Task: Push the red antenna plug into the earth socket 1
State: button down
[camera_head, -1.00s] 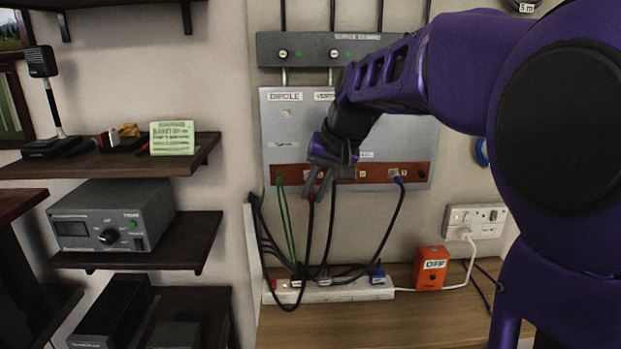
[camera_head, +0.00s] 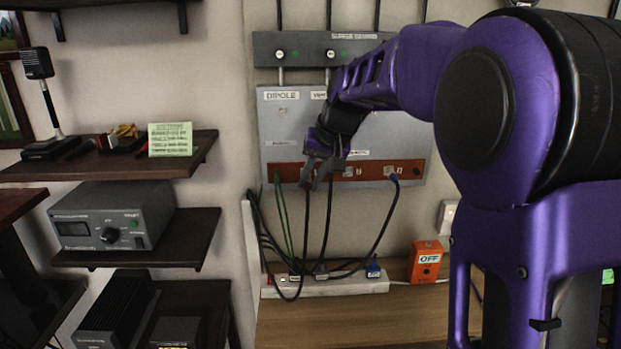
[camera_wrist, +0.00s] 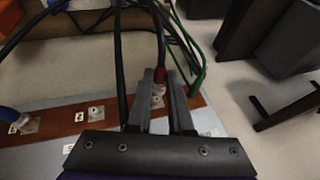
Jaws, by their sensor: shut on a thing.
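The red antenna plug (camera_wrist: 160,76) shows in the wrist view, between the two fingers of my gripper (camera_wrist: 160,83), which is shut on it. A dark cable runs from its back. The plug points at the copper-coloured earth strip (camera_wrist: 52,126), and a pale socket mark (camera_wrist: 157,98) lies just beyond it between the fingers. I cannot read its number or tell whether the tip touches the strip. In the head view my gripper (camera_head: 319,178) is at the left part of the earth strip (camera_head: 405,172) and hides the plug.
A green cable (camera_head: 282,215) is plugged in left of my gripper, a black cable (camera_head: 328,215) close to its right. A blue plug (camera_head: 393,176) sits further right. A power strip (camera_head: 335,288) and an orange OFF box (camera_head: 426,262) stand below. Shelves with a radio (camera_head: 112,225) are at left.

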aim_at(310, 179)
jog(key=shift+w, duration=0.7)
jog(key=shift+w+p, duration=0.85)
jog(key=shift+p, duration=0.35)
dwell(1.3)
jog(key=c, duration=0.7)
grip_release()
jog(key=shift+c, duration=0.2)
jog(key=p+v, duration=0.1)
jog(key=v, duration=1.6)
jog(key=shift+r, duration=0.2)
